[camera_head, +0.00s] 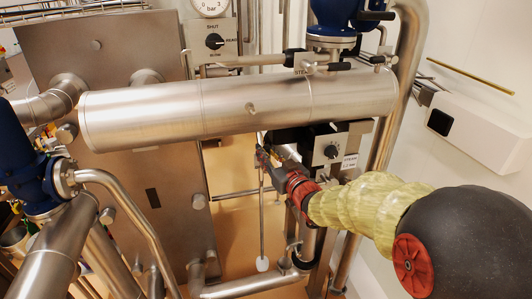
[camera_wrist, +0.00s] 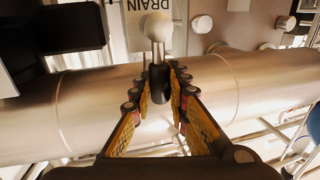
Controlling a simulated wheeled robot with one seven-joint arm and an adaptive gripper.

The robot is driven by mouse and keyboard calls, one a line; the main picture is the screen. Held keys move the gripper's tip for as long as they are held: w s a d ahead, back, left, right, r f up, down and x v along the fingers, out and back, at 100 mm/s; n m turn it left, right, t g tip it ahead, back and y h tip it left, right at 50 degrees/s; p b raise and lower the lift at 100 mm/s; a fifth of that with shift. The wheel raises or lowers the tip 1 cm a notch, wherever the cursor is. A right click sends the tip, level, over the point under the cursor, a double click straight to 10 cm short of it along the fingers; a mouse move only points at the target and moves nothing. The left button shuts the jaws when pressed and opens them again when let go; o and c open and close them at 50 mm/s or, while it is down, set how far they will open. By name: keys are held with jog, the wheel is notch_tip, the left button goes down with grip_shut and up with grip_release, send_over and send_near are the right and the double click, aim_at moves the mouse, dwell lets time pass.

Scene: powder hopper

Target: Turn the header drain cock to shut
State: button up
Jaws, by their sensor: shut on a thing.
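The drain cock shows in the wrist view as a black handle (camera_wrist: 158,85) with a pale rounded metal end (camera_wrist: 158,27), below a white plate reading DRAIN (camera_wrist: 150,6). My gripper (camera_wrist: 160,76) has its yellow-padded fingers on both sides of the black handle and is shut on it. In the head view my gripper (camera_head: 268,154) is under the large steel header (camera_head: 220,108), reaching in from the right. The cock is hidden or too small to make out there. I cannot tell its exact turn position.
A black knob on a panel marked SHUT (camera_head: 214,41) stands above the header. Another knob (camera_head: 331,151) sits beside my arm, near a white label (camera_head: 350,163). A thin rod with a white end (camera_head: 262,264) hangs below. Pipes crowd the lower left; a white box (camera_head: 475,130) is at right.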

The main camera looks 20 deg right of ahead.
grip_shut()
jog(key=shift+a+b, duration=0.1)
jog(key=shift+b, duration=0.2)
jog(key=a+f+n+g+h+b, duration=0.2)
jog(key=a+f+n+h+b, duration=0.2)
jog(key=n+b, duration=1.2)
notch_tip(320, 180, down, 4)
jog(key=a+b, duration=0.2)
jog(key=b, duration=1.2)
jog(key=shift+r+h, duration=0.2)
jog(key=shift+h, duration=0.1)
jog(key=shift+f+b, duration=0.3)
jog(key=shift+o, duration=2.3)
grip_release()
jog(key=shift+o, duration=1.2)
jog(key=shift+a, duration=0.1)
jog(key=shift+r, duration=0.2)
